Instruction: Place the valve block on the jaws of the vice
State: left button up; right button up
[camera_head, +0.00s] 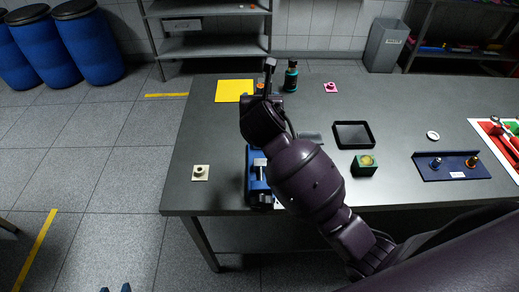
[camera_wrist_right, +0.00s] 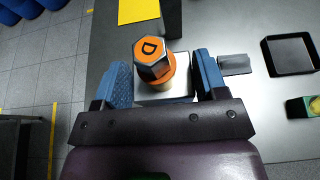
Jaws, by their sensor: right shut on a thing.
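The valve block (camera_wrist_right: 181,90) appears to be the pale metal block with an orange hex cap marked D in the right wrist view. My right gripper (camera_wrist_right: 163,88) is shut on it, with blue-padded fingers on either side. In the head view my right gripper (camera_head: 264,84) is beyond the vice, near the yellow sheet, and the arm hides most of the block. The blue vice (camera_head: 254,184) stands at the table's near left, partly hidden by my right arm. What look like my left gripper's tips (camera_head: 115,288) show apart at the bottom edge.
The grey table (camera_head: 220,145) holds a yellow sheet (camera_head: 233,91), a dark bottle (camera_head: 291,76), a black tray (camera_head: 353,147), a green box (camera_head: 364,170) and a blue rack (camera_head: 430,175). A pale plate with a knob (camera_head: 200,174) lies left of the vice.

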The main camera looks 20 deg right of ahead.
notch_tip(320, 180, down, 17)
jog(key=shift+b, duration=1.1)
jog(key=o, duration=1.2)
jog(key=shift+f, duration=0.15)
jog(key=p+v, duration=0.1)
jog(key=v, duration=1.1)
